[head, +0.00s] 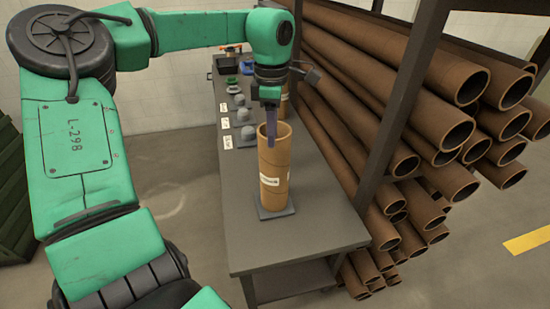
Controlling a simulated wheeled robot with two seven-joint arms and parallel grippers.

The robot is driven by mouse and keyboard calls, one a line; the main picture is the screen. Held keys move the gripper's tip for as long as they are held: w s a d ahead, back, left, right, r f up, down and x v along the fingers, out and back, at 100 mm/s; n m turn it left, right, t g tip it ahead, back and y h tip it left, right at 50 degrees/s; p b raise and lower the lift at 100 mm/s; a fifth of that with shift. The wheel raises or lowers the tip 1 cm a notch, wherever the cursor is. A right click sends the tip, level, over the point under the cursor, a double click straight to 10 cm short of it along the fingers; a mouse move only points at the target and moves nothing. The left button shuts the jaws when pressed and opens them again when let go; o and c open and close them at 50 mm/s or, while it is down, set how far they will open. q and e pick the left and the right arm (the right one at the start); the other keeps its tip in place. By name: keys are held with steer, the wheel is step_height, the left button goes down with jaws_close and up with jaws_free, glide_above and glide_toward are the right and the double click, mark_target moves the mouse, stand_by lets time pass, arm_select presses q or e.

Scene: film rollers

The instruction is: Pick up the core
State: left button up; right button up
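A brown cardboard core (273,178) with a white label stands upright on a small dark plate (277,213) on the grey table. My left gripper (271,130) points straight down at the core's open top. A purplish finger reaches down at the mouth of the tube, and its tip seems to be inside the rim. Only one finger shows clearly, so I cannot tell whether the gripper is open or shut on the wall. My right gripper is not in view.
A second brown tube (284,104) stands partly hidden behind my gripper. Small grey domed items (241,115) with white labels line the table's left side. A rack of long brown tubes (400,110) with dark posts stands close on the right. The table's front (300,240) is clear.

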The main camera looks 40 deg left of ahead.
arm_select(q)
steer(key=p, duration=0.2)
glide_above(274, 171)
step_height(274, 171, down, 5)
steer(key=shift+a+f, duration=0.25)
steer(key=shift+f, duration=0.15)
steer(key=shift+d+r, duration=0.15)
steer(key=shift+d, duration=0.05)
jaws_close()
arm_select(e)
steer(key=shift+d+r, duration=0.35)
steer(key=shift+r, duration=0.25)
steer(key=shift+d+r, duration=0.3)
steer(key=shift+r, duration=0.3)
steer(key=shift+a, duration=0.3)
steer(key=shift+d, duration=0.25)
